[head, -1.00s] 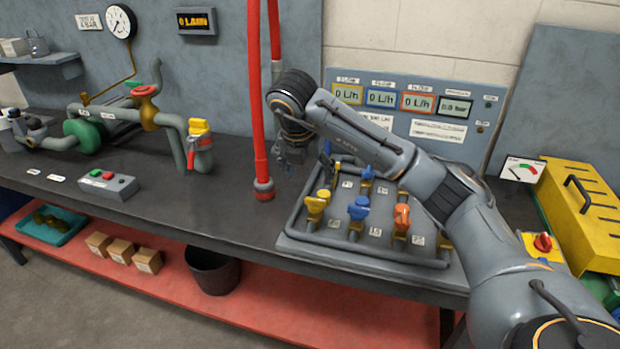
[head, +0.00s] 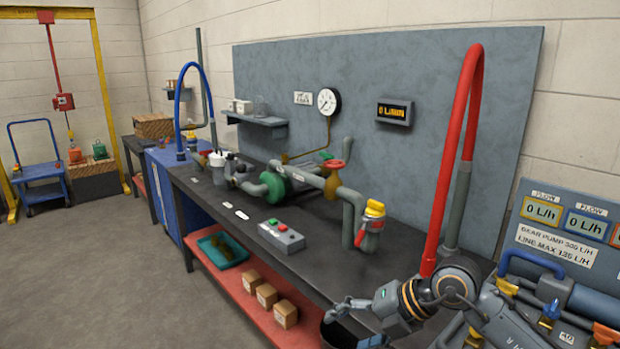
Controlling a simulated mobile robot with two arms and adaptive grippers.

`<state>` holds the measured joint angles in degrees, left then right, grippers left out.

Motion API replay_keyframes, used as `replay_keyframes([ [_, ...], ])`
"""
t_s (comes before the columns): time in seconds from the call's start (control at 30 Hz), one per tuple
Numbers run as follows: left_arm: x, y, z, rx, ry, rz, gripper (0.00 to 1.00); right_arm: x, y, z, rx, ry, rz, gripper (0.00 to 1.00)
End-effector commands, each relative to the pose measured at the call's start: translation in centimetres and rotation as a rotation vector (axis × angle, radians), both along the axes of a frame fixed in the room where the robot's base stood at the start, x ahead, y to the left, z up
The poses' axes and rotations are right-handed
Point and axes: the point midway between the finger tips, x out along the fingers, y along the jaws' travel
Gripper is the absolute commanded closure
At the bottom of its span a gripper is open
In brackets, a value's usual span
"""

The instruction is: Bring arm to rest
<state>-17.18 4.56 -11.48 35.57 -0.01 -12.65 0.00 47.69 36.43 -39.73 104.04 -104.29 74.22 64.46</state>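My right arm comes in at the lower right. Its grey gripper (head: 347,307) points left near the front edge of the dark workbench (head: 330,268), in front of the black bucket (head: 342,335) in the picture. No held object shows at its fingers, but they are too small and angled to tell whether they are open or shut. My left arm and gripper are not in view.
A red hose (head: 468,130) arches down just behind my wrist. The valve panel (head: 560,310) is partly hidden by my arm. A control box (head: 281,236) and pipes with a red handwheel (head: 334,166) stand on the bench.

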Motion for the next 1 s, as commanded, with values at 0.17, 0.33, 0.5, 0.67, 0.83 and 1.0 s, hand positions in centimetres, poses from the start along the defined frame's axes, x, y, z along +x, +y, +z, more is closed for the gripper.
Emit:
replay_keyframes([
  [0.17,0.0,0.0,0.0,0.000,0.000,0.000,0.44,-4.1,8.3,5.0,0.531,-0.063,0.092,0.26],
  [0.33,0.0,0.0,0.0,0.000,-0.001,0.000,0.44,-5.3,9.2,11.4,1.004,-0.109,-0.034,0.26],
  [0.5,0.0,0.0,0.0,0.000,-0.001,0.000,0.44,-3.7,4.5,14.5,1.378,-0.117,-0.355,0.26],
  [0.67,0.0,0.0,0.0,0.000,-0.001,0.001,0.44,-1.7,-2.5,11.8,1.578,-0.067,-0.794,0.26],
  [0.83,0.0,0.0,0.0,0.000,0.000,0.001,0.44,-2.2,-9.5,3.4,1.584,0.070,-1.335,0.26],
  [1.0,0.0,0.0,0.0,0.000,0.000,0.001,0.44,-7.5,-13.5,-7.5,1.367,0.297,-1.838,0.26],
])
